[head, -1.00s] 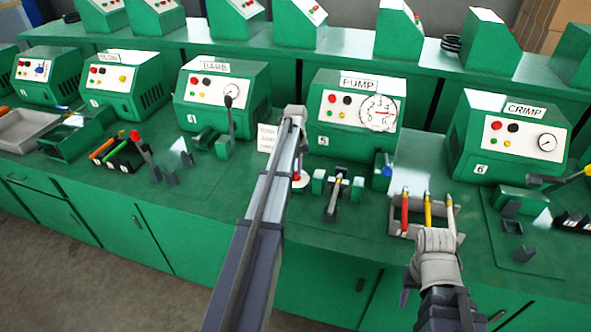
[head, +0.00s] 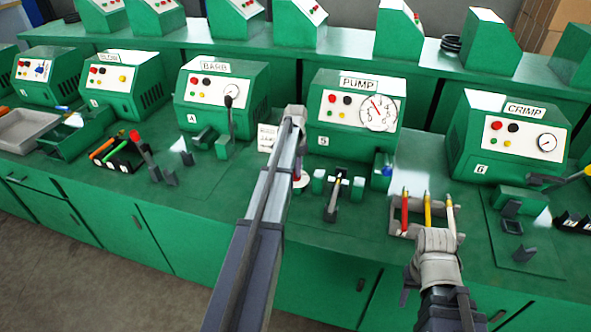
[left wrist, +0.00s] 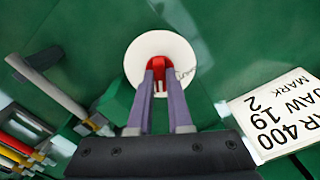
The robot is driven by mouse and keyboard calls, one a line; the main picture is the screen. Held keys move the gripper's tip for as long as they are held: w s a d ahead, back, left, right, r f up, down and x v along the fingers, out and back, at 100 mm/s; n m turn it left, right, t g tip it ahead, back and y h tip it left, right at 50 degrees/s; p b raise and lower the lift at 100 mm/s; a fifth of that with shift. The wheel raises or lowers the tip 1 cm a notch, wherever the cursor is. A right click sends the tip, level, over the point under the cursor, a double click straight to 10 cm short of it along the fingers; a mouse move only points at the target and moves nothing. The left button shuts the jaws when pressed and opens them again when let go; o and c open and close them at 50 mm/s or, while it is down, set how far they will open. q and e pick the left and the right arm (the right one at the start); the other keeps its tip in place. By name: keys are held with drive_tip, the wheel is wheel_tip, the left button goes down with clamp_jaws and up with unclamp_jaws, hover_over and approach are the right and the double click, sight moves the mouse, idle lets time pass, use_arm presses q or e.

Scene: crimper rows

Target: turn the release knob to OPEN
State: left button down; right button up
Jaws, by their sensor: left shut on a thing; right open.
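The red release knob (left wrist: 158,64) sits on a round white plate (left wrist: 138,62) in the left wrist view. My left gripper (left wrist: 160,84) is shut on the knob, one purple-grey finger on each side. In the head view the white plate (head: 301,181) shows beside my left arm, in front of the PUMP machine (head: 331,122); the arm hides most of the knob. No OPEN mark can be read. My right gripper (head: 437,240) is at the front edge of a grey pen tray (head: 394,222); its fingers are mostly hidden.
A clamp-like fixture (head: 334,196) stands just right of the plate. The tray holds red, yellow and white sticks. A printed card (left wrist: 284,112) lies right of the plate in the left wrist view. The CRIMP machine (head: 480,150) stands at the right.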

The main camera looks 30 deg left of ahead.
use_arm(q)
drive_tip(key=shift+m, duration=1.7)
drive_tip(key=c, duration=0.8)
unclamp_jaws()
drive_tip(key=shift+c, duration=0.2)
wheel_tip(320, 180, up, 8)
drive_tip(key=p, duration=0.8)
drive_tip(key=shift+f, duration=0.1)
